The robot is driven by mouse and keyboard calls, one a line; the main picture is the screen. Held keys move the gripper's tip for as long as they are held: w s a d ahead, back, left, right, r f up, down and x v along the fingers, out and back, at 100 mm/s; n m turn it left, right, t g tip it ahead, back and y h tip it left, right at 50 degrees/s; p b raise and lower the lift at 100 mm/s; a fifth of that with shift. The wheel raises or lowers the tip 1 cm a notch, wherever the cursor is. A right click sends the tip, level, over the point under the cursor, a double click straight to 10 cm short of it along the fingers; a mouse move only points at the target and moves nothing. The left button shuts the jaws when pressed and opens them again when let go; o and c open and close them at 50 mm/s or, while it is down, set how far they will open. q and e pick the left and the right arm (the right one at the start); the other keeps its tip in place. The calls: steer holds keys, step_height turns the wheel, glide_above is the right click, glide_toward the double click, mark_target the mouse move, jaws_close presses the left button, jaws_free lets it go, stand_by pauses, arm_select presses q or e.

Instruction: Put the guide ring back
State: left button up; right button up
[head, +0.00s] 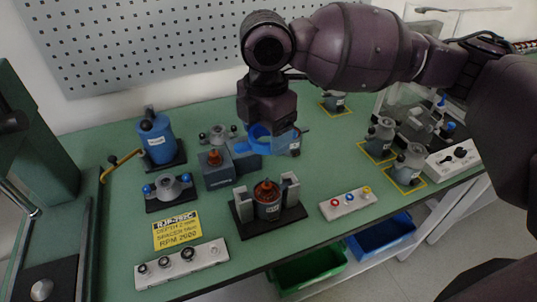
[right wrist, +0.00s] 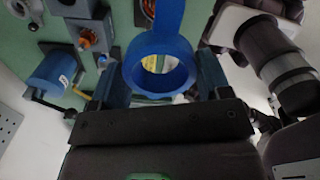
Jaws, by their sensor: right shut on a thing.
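The blue guide ring (head: 259,131) is held in the air by my right gripper (head: 268,128), above the middle of the green bench. In the right wrist view the ring (right wrist: 148,82) sits between the two fingers of my right gripper (right wrist: 163,75), its round opening facing the camera. A stator with copper windings (head: 267,200) stands in a fixture with two grey uprights, on a black base in front of and below the ring. Another copper-topped part (head: 213,160) sits on a grey-blue block behind it to the left. My left gripper is not in view.
A blue motor (head: 157,140) stands at the back left. A yellow label (head: 178,231) and a white button strip (head: 182,262) lie front left. Several grey units stand on yellow-outlined spots at right. Green (head: 308,271) and blue bins (head: 381,236) are below the front edge.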

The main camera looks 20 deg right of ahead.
steer(key=shift+s+d+r+m+p, duration=0.15)
steer(key=shift+d+r+p, duration=0.05)
steer(key=shift+d+r, duration=0.35)
steer(key=shift+s+d+r+m+p, duration=0.15)
steer(key=shift+d+r+p, duration=0.05)
steer(key=shift+d+r, duration=0.3)
steer(key=w+d+f+m, duration=0.1)
steer(key=d+f+m, duration=0.1)
steer(key=d+f, duration=0.3)
steer(key=n, duration=0.3)
glide_above(327, 174)
step_height(327, 174, down, 12)
steer(key=shift+s+f+b, duration=0.1)
steer(key=shift+f+b, duration=0.15)
steer(key=shift+b, duration=0.7)
steer(key=shift+f, duration=1)
step_height(327, 174, down, 5)
steer(key=shift+f+b, duration=0.1)
steer(key=shift+b, duration=0.55)
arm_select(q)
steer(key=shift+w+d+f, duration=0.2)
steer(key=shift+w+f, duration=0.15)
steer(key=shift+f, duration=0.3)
